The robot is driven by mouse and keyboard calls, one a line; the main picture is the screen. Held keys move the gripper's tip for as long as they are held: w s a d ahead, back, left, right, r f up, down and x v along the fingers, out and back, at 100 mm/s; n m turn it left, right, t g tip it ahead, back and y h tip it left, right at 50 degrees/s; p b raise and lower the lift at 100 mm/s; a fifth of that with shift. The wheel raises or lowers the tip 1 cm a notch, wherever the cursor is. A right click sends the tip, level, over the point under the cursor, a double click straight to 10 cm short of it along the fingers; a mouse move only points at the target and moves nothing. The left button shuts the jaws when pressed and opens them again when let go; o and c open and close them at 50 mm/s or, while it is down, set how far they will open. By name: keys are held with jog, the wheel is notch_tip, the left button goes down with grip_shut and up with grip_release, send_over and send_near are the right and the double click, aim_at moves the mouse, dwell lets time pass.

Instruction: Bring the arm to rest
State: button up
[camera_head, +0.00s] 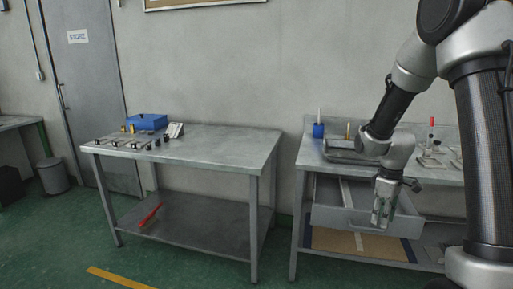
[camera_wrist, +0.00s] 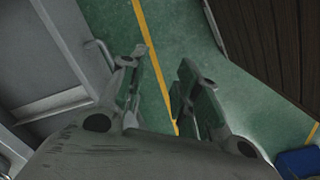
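My gripper (camera_head: 381,221) hangs pointing down in front of the open drawer (camera_head: 338,216) of the right-hand workbench (camera_head: 301,206). In the wrist view my gripper (camera_wrist: 158,88) has its two fingers apart, with only green floor and a yellow line between them. Nothing is held. My arm reaches in from the right side of the head view, bent downward at the wrist. In the wrist view a grey drawer front with a handle (camera_wrist: 101,50) lies close to the left finger; I cannot tell if they touch.
A metal table (camera_head: 205,142) with a blue box (camera_head: 147,121) and small tools stands left; a red tool (camera_head: 150,214) lies on its lower shelf. A metal tray (camera_head: 343,151) and a blue cup (camera_head: 318,131) stand on the right workbench. Floor between the benches is clear.

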jog(key=s+a+r+m+t, duration=0.2)
jog(key=s+r+m, duration=0.2)
jog(key=s+r, duration=0.7)
jog(key=s+a+r+m+t, duration=0.2)
jog(key=s+r+m, duration=0.2)
jog(key=s+r, duration=0.6)
jog(key=shift+s+r+t+y, duration=0.3)
jog(key=shift+s+r+t, duration=0.1)
jog(key=shift+s, duration=0.4)
